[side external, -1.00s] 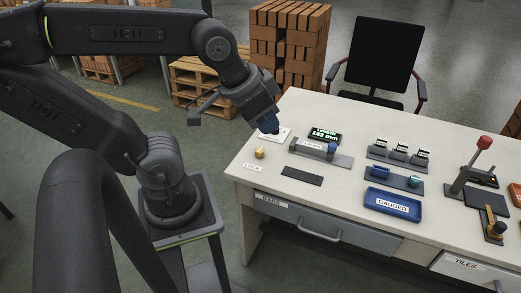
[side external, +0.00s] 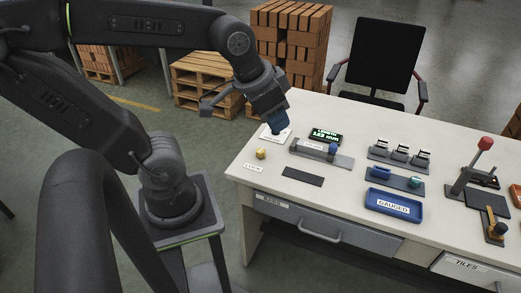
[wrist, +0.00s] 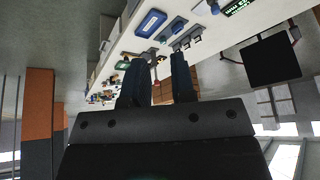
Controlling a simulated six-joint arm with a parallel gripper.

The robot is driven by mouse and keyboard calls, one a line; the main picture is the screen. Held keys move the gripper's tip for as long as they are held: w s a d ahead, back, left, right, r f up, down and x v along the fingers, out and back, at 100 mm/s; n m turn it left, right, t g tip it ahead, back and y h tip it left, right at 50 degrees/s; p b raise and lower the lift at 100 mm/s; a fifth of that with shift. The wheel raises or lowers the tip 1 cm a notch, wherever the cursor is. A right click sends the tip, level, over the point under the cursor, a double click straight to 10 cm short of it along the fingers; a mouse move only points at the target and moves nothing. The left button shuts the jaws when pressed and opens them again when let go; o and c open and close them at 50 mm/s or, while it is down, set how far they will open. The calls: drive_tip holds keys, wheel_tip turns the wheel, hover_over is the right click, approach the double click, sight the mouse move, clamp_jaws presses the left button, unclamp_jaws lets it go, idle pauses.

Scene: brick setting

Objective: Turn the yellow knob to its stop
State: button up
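The yellow knob (side external: 261,153) is a small knob near the left edge of the white table, just behind a label reading LOCK (side external: 253,168). My gripper (side external: 279,130) hangs pointing down behind the knob and slightly to its right, over a white card (side external: 267,136), and apart from the knob. In the wrist view my gripper (wrist: 157,58) shows two dark blue fingers with a clear gap between them and nothing held. I cannot make out the knob in the wrist view.
A grey measuring fixture with a blue slider (side external: 332,150) and a green-lit display (side external: 325,136) stand right of my gripper. A dark plate (side external: 302,177) lies in front. A blue tray (side external: 393,205) and a red-knobbed lever (side external: 484,143) stand farther right.

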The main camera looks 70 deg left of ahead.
drive_tip(key=o, duration=0.5)
drive_tip(key=w+a+f, duration=0.1)
drive_tip(key=w+a, duration=0.1)
drive_tip(key=w+a+f+g, duration=0.1)
drive_tip(key=w+a, duration=0.1)
drive_tip(key=a, duration=0.1)
drive_tip(key=w+a+f+g, duration=0.1)
drive_tip(key=w+a, duration=0.2)
drive_tip(key=shift+a+f+y, duration=0.15)
drive_tip(key=shift+f+y, duration=0.05)
drive_tip(key=shift+y, duration=0.2)
drive_tip(key=shift+c, duration=0.2)
drive_tip(key=shift+o, duration=1.3)
drive_tip(key=w+a+f+g, duration=0.1)
drive_tip(key=w+a+f, duration=0.1)
drive_tip(key=a+f, duration=0.2)
drive_tip(key=shift+w+a+m, duration=0.3)
drive_tip(key=shift+a+m, duration=0.1)
drive_tip(key=shift+a, duration=0.85)
drive_tip(key=m+g+h, duration=0.1)
drive_tip(key=g, duration=0.1)
hover_over(260, 150)
wheel_tip(260, 150, down, 13)
wheel_tip(260, 150, down, 14)
drive_tip(key=shift+d+r, duration=0.1)
drive_tip(key=shift+r, duration=0.05)
drive_tip(key=shift+c, duration=0.3)
drive_tip(key=c, duration=0.9)
